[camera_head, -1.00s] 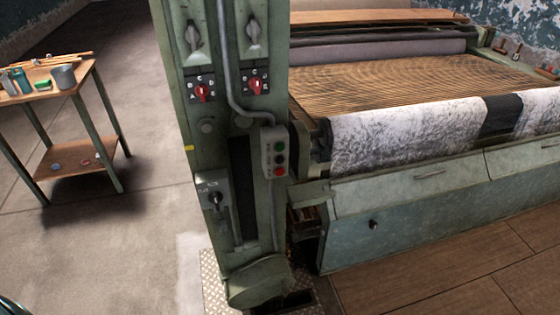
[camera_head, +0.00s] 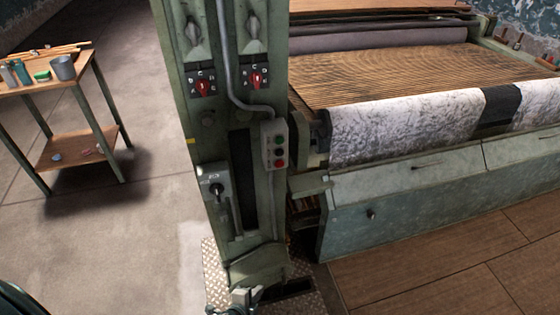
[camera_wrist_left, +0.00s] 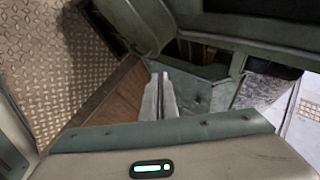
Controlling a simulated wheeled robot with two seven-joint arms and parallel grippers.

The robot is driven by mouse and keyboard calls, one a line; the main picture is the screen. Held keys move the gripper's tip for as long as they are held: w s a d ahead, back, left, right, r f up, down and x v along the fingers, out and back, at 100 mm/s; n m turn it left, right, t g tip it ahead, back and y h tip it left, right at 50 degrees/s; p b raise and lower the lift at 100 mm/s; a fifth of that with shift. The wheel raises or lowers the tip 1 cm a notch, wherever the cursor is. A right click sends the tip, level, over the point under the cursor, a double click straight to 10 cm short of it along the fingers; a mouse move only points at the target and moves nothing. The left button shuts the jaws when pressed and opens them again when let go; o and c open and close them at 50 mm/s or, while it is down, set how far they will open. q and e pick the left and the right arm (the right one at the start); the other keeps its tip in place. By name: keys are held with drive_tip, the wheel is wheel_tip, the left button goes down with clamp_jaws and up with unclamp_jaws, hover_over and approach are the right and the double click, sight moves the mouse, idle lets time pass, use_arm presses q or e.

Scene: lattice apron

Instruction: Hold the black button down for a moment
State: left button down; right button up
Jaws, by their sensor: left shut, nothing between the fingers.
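The black button (camera_head: 279,151) is the dark middle one on a small grey button box on the green machine column. A green button (camera_head: 278,140) is above it and a red button (camera_head: 280,163) below it. My left gripper (camera_head: 241,295) shows at the bottom of the head view, in front of the column's foot, well below the button box. In the left wrist view its fingers (camera_wrist_left: 158,97) are together, with nothing between them. The button does not show clearly in the wrist view. My right gripper is out of view.
The column (camera_head: 205,130) also carries red rotary switches (camera_head: 206,87) and a lever switch (camera_head: 216,188). A conduit (camera_head: 226,70) runs down to the button box. A roller machine with white-grey cloth (camera_head: 410,128) stands to the right. A small table (camera_head: 35,85) stands left on open floor.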

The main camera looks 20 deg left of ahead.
sight(279, 153)
use_arm(q)
drive_tip(key=w+d+r+m+t+h, duration=0.1)
drive_tip(key=w+r+m, duration=0.3)
drive_tip(key=r, duration=0.9)
drive_tip(key=w+d+r+m+t+h+p, duration=0.1)
drive_tip(key=w+r+m+t, duration=0.3)
drive_tip(key=r, duration=1)
drive_tip(key=w+d+r+m+t+h+p, duration=0.1)
drive_tip(key=w+d+r+m+t, duration=0.2)
drive_tip(key=r, duration=1.1)
drive_tip(key=w+m, duration=0.2)
drive_tip(key=w, duration=0.1)
drive_tip(key=shift+d+r, duration=0.2)
drive_tip(key=shift+d, duration=0.1)
drive_tip(key=w+a, duration=0.1)
drive_tip(key=w, duration=0.1)
drive_tip(key=w+a, duration=0.4)
drive_tip(key=w, duration=0.1)
drive_tip(key=shift+w, duration=0.1)
